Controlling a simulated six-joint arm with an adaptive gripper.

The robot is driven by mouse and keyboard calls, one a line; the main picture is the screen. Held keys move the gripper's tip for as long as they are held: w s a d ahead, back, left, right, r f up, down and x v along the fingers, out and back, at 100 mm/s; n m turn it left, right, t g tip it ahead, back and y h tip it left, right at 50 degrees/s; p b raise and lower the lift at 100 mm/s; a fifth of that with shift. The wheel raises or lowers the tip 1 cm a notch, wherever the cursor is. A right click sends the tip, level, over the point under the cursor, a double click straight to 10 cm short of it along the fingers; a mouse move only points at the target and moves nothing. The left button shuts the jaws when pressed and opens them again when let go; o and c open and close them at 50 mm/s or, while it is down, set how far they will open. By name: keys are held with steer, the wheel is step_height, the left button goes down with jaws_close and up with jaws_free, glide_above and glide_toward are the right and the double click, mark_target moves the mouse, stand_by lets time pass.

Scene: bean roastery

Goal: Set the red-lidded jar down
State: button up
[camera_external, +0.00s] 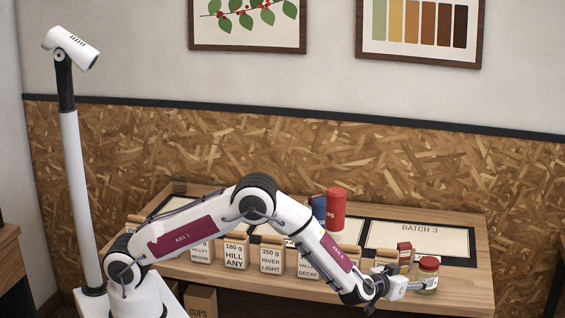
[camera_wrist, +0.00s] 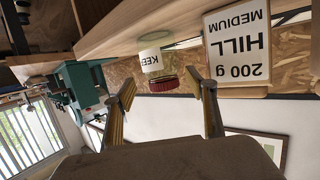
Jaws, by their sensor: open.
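The red-lidded jar (camera_external: 428,266) stands upright near the right front corner of the wooden table (camera_external: 470,297). In the wrist view, which is upside down, the jar (camera_wrist: 152,60) shows clear glass, a white label starting "KEE" and a red lid, with its base against the tabletop. My gripper (camera_external: 414,286) is at the jar's left in the external view, overlapping its lower part. In the wrist view my gripper (camera_wrist: 163,96) has its two fingers wide apart, with the lid showing in the gap between them. No finger visibly touches the jar.
A card reading "200 g HILL MEDIUM" (camera_wrist: 238,45) is close beside the jar. A row of labelled bags (camera_external: 236,255) lines the table's front. A red canister (camera_external: 336,209) stands farther back. The "BATCH 3" mat (camera_external: 420,236) looks mostly clear.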

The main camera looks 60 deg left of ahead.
mark_target(422, 273)
steer(key=shift+w, duration=0.2)
steer(key=shift+x, duration=2.45)
steer(key=shift+a, duration=0.15)
steer(key=c, duration=1.1)
steer(key=shift+r, duration=0.1)
steer(key=shift+r, duration=4.95)
